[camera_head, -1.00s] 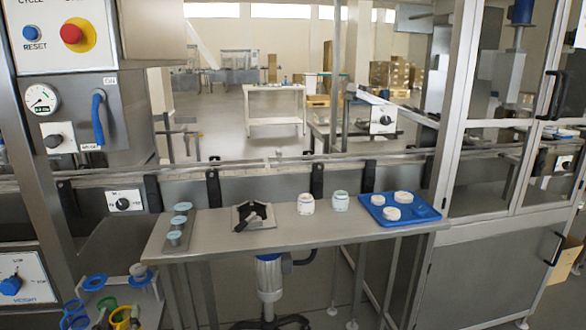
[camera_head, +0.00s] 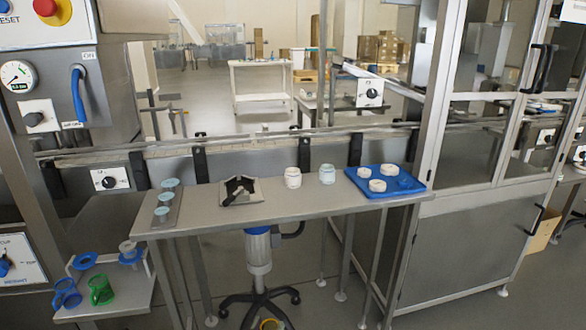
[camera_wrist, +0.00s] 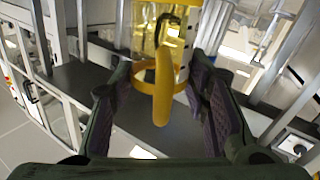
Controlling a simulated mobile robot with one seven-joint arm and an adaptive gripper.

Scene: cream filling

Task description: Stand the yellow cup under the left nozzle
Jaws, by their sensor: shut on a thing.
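The yellow cup (camera_wrist: 184,80) is clear-walled with yellow bands and a yellow handle. In the wrist view my gripper (camera_wrist: 163,108) has its two dark pads on either side of the handle, shut on it, with the cup body beyond the fingertips. In the head view a yellow rim (camera_head: 270,324) shows at the bottom edge, mostly cut off. My gripper cannot be made out in the head view. I cannot make out the left nozzle in either view.
A blue cup (camera_head: 67,294) and a green cup (camera_head: 101,290) stand on a low shelf (camera_head: 122,301) at lower left. A narrow bench (camera_head: 225,212) holds jars (camera_head: 293,177) and a blue tray (camera_head: 417,189). A stool base (camera_head: 260,290) stands beneath it.

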